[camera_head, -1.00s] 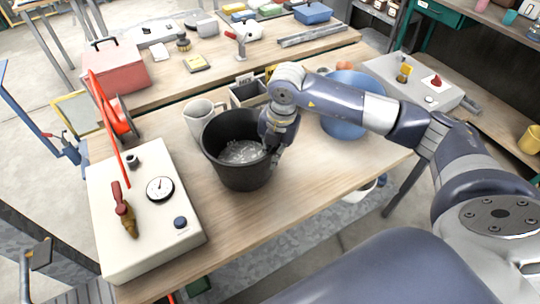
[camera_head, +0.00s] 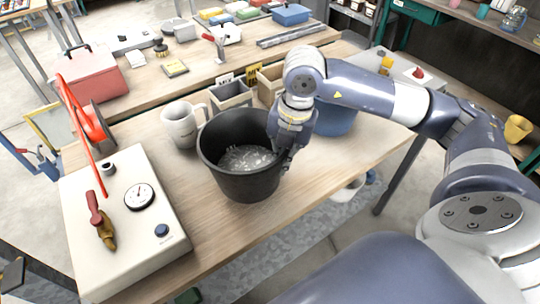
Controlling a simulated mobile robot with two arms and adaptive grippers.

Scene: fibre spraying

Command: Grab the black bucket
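The black bucket (camera_head: 241,178) stands upright on the wooden workbench, with clear, glinting material inside. My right gripper (camera_head: 286,158) points down at the bucket's right rim, with its fingers at the rim and against the wall. The fingertips are small and partly hidden, so I cannot tell whether they are closed on the rim. My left gripper is not in view.
A white mug (camera_head: 180,127) stands close behind the bucket on the left. A cream box with a gauge (camera_head: 120,215) is at the left. A blue bowl (camera_head: 335,122) sits behind my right arm. Bare wood (camera_head: 225,235) lies in front of the bucket.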

